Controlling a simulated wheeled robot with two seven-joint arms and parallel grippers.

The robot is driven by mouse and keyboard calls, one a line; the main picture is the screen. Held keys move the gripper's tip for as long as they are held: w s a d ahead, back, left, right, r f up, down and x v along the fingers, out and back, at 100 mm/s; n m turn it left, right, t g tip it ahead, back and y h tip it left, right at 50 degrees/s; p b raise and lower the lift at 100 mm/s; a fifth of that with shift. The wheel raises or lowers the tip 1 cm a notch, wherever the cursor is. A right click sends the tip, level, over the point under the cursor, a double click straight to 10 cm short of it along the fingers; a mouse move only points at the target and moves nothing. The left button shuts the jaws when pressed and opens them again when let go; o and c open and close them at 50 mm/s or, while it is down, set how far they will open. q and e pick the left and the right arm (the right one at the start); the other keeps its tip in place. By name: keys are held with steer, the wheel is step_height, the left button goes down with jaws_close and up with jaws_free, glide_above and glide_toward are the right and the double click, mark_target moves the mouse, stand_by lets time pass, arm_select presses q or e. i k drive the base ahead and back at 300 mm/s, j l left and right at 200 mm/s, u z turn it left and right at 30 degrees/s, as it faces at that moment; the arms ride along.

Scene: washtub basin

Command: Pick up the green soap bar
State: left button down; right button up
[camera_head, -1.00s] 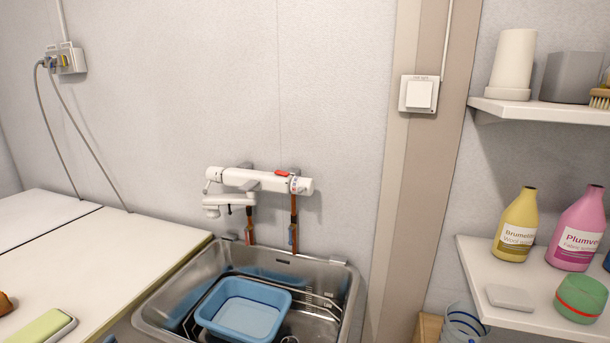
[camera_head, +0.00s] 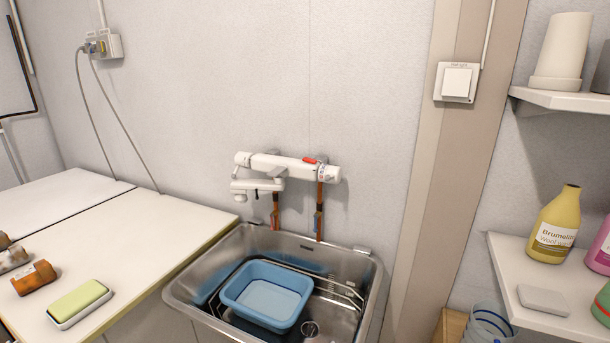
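The green soap bar (camera_head: 77,300) is a pale green block with rounded edges. It sits on a white base (camera_head: 84,313), perhaps a dish, near the front edge of the white counter (camera_head: 130,239) at the lower left. Nothing covers the soap. Neither of my grippers shows in the head view.
A metal sink (camera_head: 203,285) right of the counter holds a blue basin (camera_head: 268,290) below a white wall tap (camera_head: 287,168). Shelves with bottles (camera_head: 556,225) stand at the right. The counter behind the soap is clear.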

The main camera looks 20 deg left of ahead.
mark_target(67, 306)
steer(key=u, duration=2.05)
